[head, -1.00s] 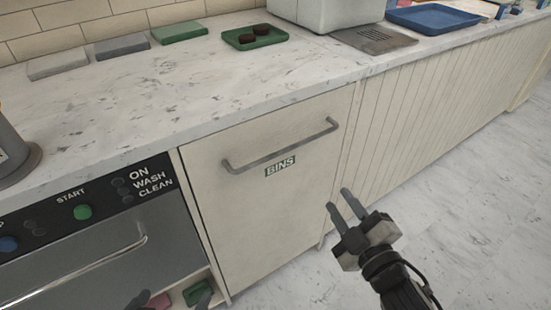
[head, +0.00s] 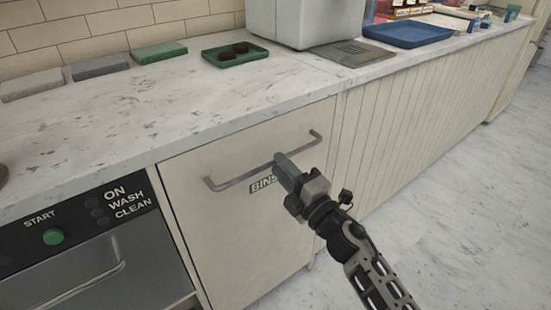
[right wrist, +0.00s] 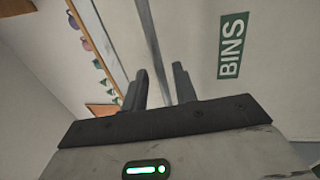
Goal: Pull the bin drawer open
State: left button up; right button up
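The bin drawer (head: 235,225) is a cream front panel under the counter with a green BINS label (head: 262,185), and it sits shut, flush with the cabinet. Its grey bar handle (head: 235,180) runs across the upper part. My right gripper (head: 284,162) is at the handle's right half, partly covering the label. In the right wrist view the two fingers of my right gripper (right wrist: 160,88) stand apart, and the handle bar (right wrist: 163,45) runs into the gap between them. I cannot tell whether they touch it. My left gripper is not in view.
A dishwasher with a green start button (head: 53,237) is left of the drawer. The marble counter (head: 150,110) above holds a green tray (head: 222,62) and a blue tray (head: 410,42). The floor (head: 450,230) at right is clear.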

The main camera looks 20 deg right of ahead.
jog(key=shift+x, duration=1.35)
grip_shut()
